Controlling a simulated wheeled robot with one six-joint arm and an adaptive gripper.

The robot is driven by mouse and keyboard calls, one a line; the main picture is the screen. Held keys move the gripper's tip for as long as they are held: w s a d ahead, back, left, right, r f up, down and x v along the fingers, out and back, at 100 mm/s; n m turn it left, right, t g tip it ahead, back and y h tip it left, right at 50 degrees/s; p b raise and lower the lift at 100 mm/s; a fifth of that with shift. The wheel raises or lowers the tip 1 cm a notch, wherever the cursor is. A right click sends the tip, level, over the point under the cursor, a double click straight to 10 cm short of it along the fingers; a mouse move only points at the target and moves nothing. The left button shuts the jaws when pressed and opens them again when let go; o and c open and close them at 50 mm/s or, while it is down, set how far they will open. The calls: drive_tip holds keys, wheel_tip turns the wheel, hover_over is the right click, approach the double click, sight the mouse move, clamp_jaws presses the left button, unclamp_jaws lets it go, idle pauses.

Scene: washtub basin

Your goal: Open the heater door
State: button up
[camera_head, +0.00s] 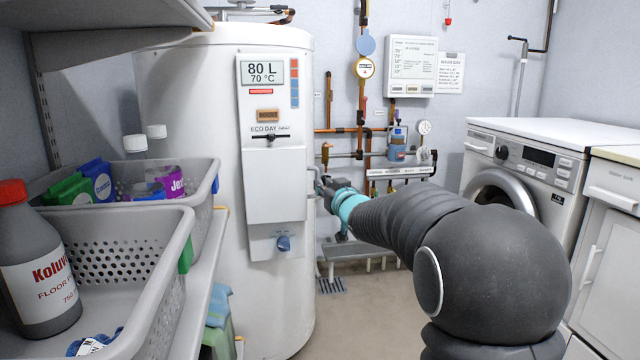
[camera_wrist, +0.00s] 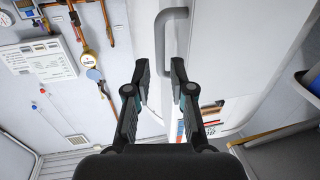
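The water heater (camera_head: 215,200) is a tall white cylinder at centre left in the head view. Its door (camera_head: 275,187) is a flat white front panel below the display and looks shut. A grey, bent bar handle (camera_wrist: 160,38) shows at the top centre of the wrist view. My gripper (camera_wrist: 160,70) is open, with one fingertip on each side of the handle's lower part. I cannot tell whether the fingers touch it. In the head view my gripper (camera_head: 322,190) is at the door's right edge, partly hidden by my wrist.
A shelf with grey baskets (camera_head: 120,235) and a bottle (camera_head: 38,270) stands at the left. Copper pipes and gauges (camera_head: 363,68) line the wall behind my arm. A washing machine (camera_head: 520,170) stands at the right. Some floor (camera_head: 370,295) is clear.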

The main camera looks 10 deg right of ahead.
drive_tip(key=shift+w+a, duration=0.2)
drive_tip(key=shift+w, duration=0.65)
drive_tip(key=shift+w+a, duration=0.15)
drive_tip(key=shift+w, duration=0.7)
clamp_jaws()
